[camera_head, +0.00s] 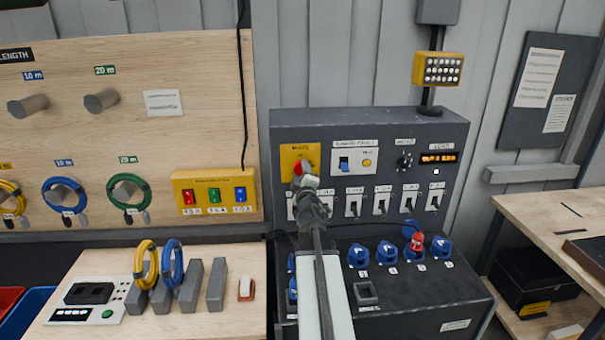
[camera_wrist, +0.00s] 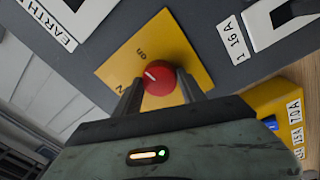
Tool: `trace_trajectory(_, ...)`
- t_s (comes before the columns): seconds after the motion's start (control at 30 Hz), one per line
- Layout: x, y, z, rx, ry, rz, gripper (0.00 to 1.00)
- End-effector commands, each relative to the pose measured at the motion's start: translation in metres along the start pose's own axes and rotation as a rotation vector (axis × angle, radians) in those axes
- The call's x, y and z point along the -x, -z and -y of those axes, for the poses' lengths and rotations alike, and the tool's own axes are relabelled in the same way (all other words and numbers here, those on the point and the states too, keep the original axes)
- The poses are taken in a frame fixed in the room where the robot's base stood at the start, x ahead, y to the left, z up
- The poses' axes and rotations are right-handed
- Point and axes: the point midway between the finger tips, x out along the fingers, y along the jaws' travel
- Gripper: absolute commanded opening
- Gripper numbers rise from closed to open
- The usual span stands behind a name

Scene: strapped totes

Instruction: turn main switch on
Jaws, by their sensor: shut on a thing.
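The main switch is a round red knob (camera_wrist: 164,78) on a yellow plate (camera_wrist: 125,70), with a white mark on its face. In the head view the yellow plate (camera_head: 291,151) sits at the upper left of the dark grey panel (camera_head: 390,124), and the knob (camera_head: 303,168) shows partly behind my gripper (camera_head: 305,179). In the wrist view my gripper (camera_wrist: 157,92) has one finger on each side of the knob and is shut on it. Part of the plate's lettering is hidden.
Right of the knob are a blue rocker switch (camera_head: 344,163), a small dial (camera_head: 404,162) and an orange display (camera_head: 438,158). A row of white breakers (camera_head: 381,199) lies below. A yellow switch box (camera_head: 215,187) is left.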

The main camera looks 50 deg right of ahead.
Motion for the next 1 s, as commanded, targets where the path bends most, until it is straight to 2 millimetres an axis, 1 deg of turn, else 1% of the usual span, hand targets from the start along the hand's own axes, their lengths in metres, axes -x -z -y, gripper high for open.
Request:
trace_trajectory(0.2,-0.0002,0.0007,0.0000,-0.109,-0.006,0.008,0.07)
trace_trajectory(0.4,-0.0003,0.0011,-0.0001,-0.161,-0.010,0.011,0.07)
trace_trajectory(0.9,-0.0005,0.0016,-0.0004,-0.178,-0.011,0.011,0.07)
trace_trajectory(0.93,-0.0005,0.0016,-0.0004,-0.178,-0.011,0.011,0.50)
trace_trajectory(0.97,-0.0005,0.0016,-0.0004,-0.178,-0.011,0.011,0.59)
trace_trajectory(1.0,-0.0005,0.0015,-0.0003,-0.178,-0.011,0.011,0.69)
